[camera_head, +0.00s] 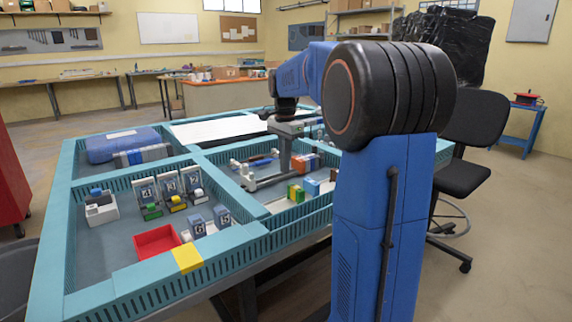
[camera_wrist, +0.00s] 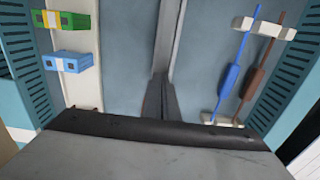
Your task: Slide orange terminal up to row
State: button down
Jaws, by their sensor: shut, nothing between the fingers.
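The orange terminal (camera_head: 305,161) sits in the right tray compartment in the head view, just right of my gripper (camera_head: 285,168). I cannot make it out in the wrist view. A green-yellow terminal (camera_head: 296,192) and a blue terminal (camera_head: 311,187) stand in a row nearer the front. In the wrist view the green-yellow terminal (camera_wrist: 60,20) and blue terminal (camera_wrist: 67,62) sit on a pale strip (camera_wrist: 85,88) at the left. My gripper points down into the compartment, shut and empty; its dark fingers (camera_wrist: 161,88) show in the wrist view.
Blue and brown rod-like parts (camera_wrist: 228,78) lie on white holders at the wrist view's right. Teal tray walls (camera_head: 295,214) surround the compartment. The left compartment holds a red bin (camera_head: 156,241) and numbered blocks (camera_head: 168,182).

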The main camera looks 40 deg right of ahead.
notch_tip(320, 180, up, 10)
jog(key=shift+a, duration=0.25)
dwell(0.3)
